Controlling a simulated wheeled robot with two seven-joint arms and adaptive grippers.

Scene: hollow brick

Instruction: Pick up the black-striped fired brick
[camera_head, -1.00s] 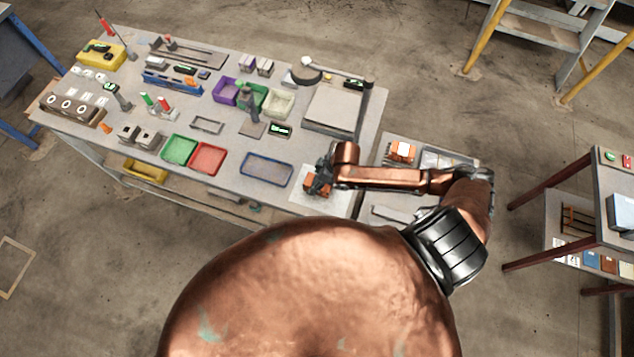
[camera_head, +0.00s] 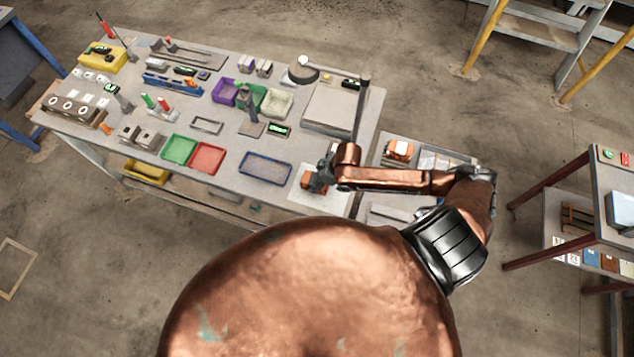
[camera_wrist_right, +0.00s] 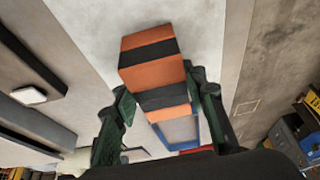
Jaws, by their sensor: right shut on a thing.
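The black-striped fired brick is orange with black bands. In the right wrist view the brick (camera_wrist_right: 153,66) stands out large between the fingers of my right gripper (camera_wrist_right: 165,100), which is shut on it. In the head view the brick (camera_head: 310,184) shows partly under my right gripper (camera_head: 318,180), over a white sheet (camera_head: 301,200) at the bench's near right corner. The gripper hides part of the brick there. I cannot tell whether it clears the sheet. My left gripper is not in view.
The bench (camera_head: 225,150) holds a blue-rimmed tray (camera_head: 245,172) just left of the brick, with red (camera_head: 207,158) and green (camera_head: 179,150) trays farther left. A grey plate with a post (camera_head: 328,110) stands behind. Another orange block (camera_head: 399,148) lies on a side surface at right.

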